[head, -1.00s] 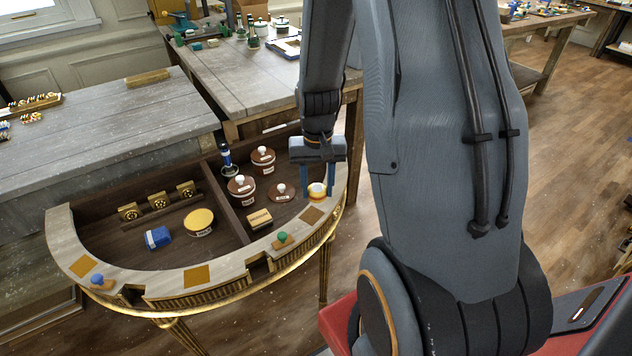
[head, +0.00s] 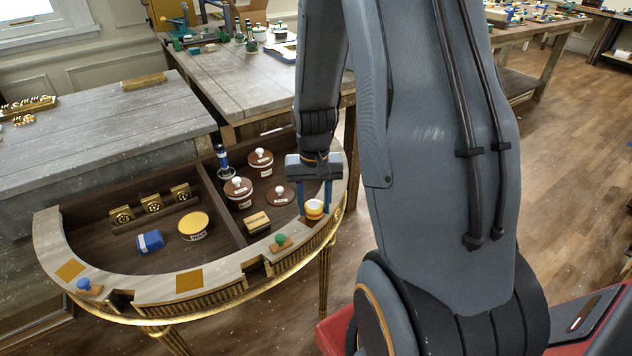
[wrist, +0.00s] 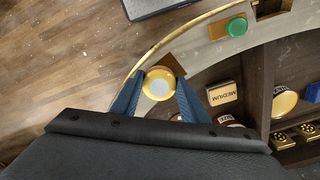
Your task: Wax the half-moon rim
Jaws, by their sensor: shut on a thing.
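The half-moon console's pale rim (head: 135,288) curves around a dark recessed interior, with gilt edging below. Amber patches lie on it at the left (head: 70,270) and front (head: 190,281); a brown patch (wrist: 172,66) shows beside my gripper in the wrist view. My gripper (head: 314,202) has its blue fingers shut on a round yellow applicator with a pale top (head: 314,207), also seen in the wrist view (wrist: 158,84). It is at the right part of the rim; whether it touches is unclear. A tin labelled wax, with a yellow lid (head: 194,223), stands inside the console.
A green-knobbed block (head: 280,240) and a blue-knobbed one (head: 84,285) sit on the rim. Inside are a blue block (head: 150,241), a yellow-and-dark block (head: 256,222), brown lidded pots (head: 238,191) and a bottle (head: 222,158). A grey workbench (head: 100,125) stands behind.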

